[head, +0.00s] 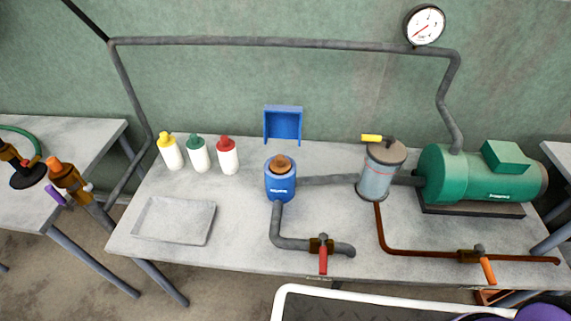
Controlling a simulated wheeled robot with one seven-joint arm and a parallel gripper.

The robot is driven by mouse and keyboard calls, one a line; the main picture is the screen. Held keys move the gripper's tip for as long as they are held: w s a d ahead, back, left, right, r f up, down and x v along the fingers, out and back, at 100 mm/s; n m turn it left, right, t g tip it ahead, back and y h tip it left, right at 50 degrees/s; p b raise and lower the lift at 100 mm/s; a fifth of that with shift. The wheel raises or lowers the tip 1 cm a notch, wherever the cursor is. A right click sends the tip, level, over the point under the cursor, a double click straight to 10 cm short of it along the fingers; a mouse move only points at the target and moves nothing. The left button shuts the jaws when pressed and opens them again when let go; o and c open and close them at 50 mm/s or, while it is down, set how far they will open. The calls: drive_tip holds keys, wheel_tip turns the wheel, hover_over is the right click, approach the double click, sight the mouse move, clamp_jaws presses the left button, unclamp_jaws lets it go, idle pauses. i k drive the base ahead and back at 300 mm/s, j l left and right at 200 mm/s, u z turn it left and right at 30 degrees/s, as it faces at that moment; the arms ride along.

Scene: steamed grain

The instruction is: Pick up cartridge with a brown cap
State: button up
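A brown rounded cap (281,163) shows at the top of a blue cylindrical housing (280,187) in the middle of the grey table. It looks like the top of a cartridge sitting upright in the housing. The cartridge body below the cap is hidden by the housing wall. I cannot make out my gripper in the head view, and nothing touches the cap or the housing.
A blue open bracket (283,123) stands behind the housing. Yellow-, green- and red-capped white bottles (199,157) stand left, behind an empty grey tray (175,220). Right are a grey canister (380,172) and green motor (480,174). A red-handled valve (322,254) sits in front.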

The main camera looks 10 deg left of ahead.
sight(280, 166)
drive_tip(key=k+l+u, duration=0.15)
drive_tip(key=l+u, duration=0.2)
drive_tip(key=k+l+u, duration=0.15)
drive_tip(key=u, duration=0.25)
drive_tip(key=k+l+u, duration=0.35)
drive_tip(key=i+j, duration=0.15)
drive_tip(key=j, duration=0.25)
drive_tip(key=i+j, duration=0.15)
drive_tip(key=j, duration=0.25)
drive_tip(key=i+j, duration=0.15)
drive_tip(key=j, duration=0.2)
drive_tip(key=i+j, duration=0.1)
drive_tip(key=j, duration=0.3)
drive_tip(key=i+j, duration=0.15)
drive_tip(key=i, duration=0.25)
drive_tip(key=i+j, duration=0.1)
drive_tip(key=i, duration=0.3)
drive_tip(key=j+u, duration=0.05)
